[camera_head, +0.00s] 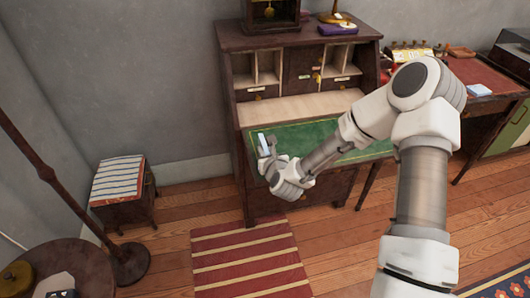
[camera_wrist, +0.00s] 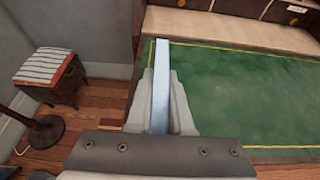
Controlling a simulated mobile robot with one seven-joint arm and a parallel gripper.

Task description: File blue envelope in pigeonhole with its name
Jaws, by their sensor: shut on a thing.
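My gripper (camera_wrist: 160,106) is shut on the blue envelope (camera_wrist: 162,62), which shows as a narrow pale-blue strip between the two fingers in the wrist view. In the head view the envelope (camera_head: 262,141) stands up on edge from my gripper (camera_head: 265,158), at the left end of the desk's green top (camera_head: 301,135). Whether it touches the top I cannot tell. The pigeonholes (camera_head: 255,67) are open compartments in the upper part of the desk, either side of a central door (camera_head: 302,72). Pale labels sit below them, too small to read. No name on the envelope is readable.
Above the pigeonholes stand a clock (camera_head: 270,14) and a purple item (camera_head: 338,29). A stool with a striped top (camera_head: 118,178) and a lamp stand (camera_head: 130,262) are at left. A red-topped desk (camera_head: 490,76) is at right. The green top is mostly clear.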

